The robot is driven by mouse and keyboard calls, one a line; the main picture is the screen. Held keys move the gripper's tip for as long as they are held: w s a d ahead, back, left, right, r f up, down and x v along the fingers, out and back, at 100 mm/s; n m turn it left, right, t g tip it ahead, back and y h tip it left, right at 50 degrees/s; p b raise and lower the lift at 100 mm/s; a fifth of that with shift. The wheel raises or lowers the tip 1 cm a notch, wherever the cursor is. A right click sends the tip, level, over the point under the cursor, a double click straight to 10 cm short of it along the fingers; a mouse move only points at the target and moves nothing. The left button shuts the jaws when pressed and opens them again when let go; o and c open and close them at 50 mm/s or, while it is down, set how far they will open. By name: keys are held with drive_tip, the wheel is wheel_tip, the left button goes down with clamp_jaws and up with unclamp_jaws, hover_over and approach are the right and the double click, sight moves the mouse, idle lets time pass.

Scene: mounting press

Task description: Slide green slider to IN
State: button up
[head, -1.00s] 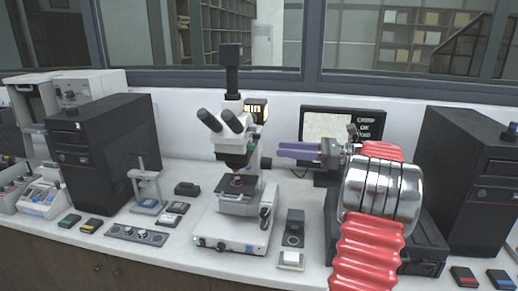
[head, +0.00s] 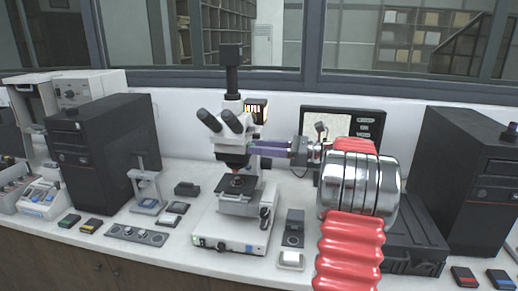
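A white and black microscope (head: 233,150) stands at the middle of the bench on a white base (head: 232,232). A small green spot (head: 221,246) shows on the front of that base. I cannot tell whether it is the green slider, and I see no readable IN label. My gripper (head: 262,148) has purple fingers pointing left, close to the right side of the microscope's upper body. The fingers overlap the microscope edge in the picture, so I cannot tell whether they touch. The gap between the fingers is not clear, and I see nothing held.
A small lit display (head: 257,109) and a screen (head: 342,125) stand behind. Black computer towers flank the bench, at left (head: 100,150) and right (head: 470,180). A small press-like stand (head: 148,190) and a knobbed panel (head: 136,235) are left of the microscope.

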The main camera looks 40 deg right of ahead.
clamp_jaws()
idle(0.4)
